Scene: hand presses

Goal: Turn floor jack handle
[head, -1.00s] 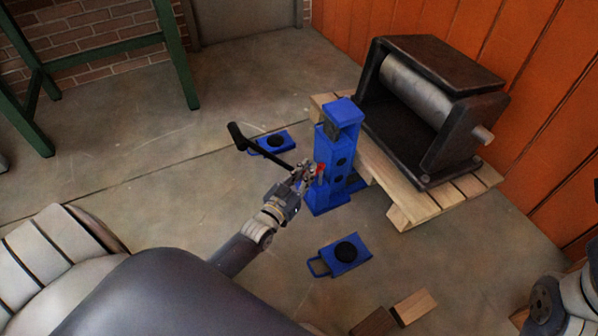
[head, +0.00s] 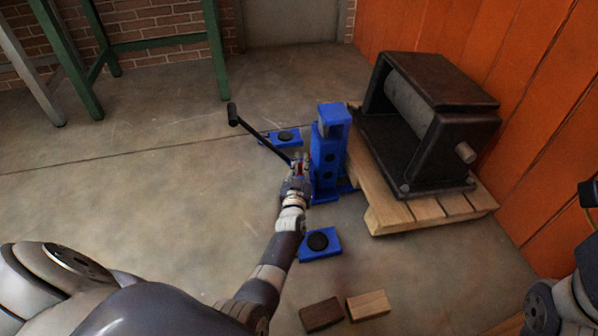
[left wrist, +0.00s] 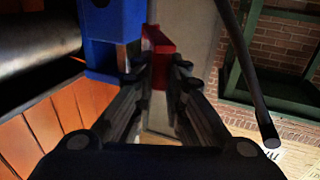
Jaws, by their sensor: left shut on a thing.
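The blue floor jack (head: 328,152) stands upright beside the pallet, and its blue body also shows in the left wrist view (left wrist: 112,32). Its black crank handle (head: 262,138) slants up and left, with the grip at the far end; the rod crosses the right of the left wrist view (left wrist: 247,75). My left gripper (head: 299,166) is at the jack's left side, near the rod's lower end. In the left wrist view its fingers are shut on a red part of the jack (left wrist: 157,43). The fingers partly hide this part. My right gripper is out of view.
A dark roller press (head: 460,90) sits on a wooden pallet (head: 425,210) against the orange wall. Blue pads lie behind (head: 292,135) and in front of the jack (head: 333,240). Two wood blocks (head: 322,314) (head: 368,305) lie nearer. Floor at left is open before the green frame (head: 216,60).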

